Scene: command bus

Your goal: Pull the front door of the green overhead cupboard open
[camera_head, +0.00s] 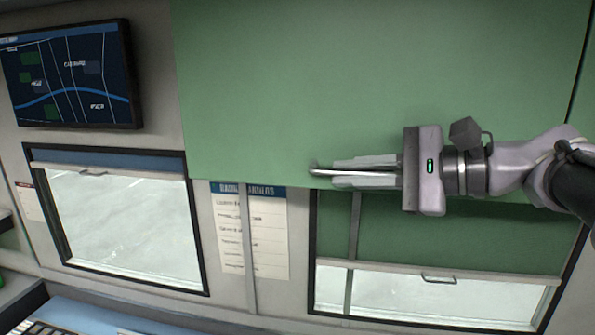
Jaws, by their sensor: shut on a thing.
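The green overhead cupboard's front door (350,80) fills the upper middle and right of the head view. Its lower edge runs just above the windows and no gap shows along its left edge. A thin metal handle (318,171) sits near the door's lower edge. My gripper (345,172) reaches in from the right, lying flat along the lower edge, its fingers closed on the handle. The handle's left end shows past the fingertips; the rest is hidden by the fingers.
A wall screen with a map (68,75) hangs left of the cupboard. Below are a left window (125,225), a printed notice (265,240) and a right window with a green blind (450,235). A desk edge (80,315) shows at bottom left.

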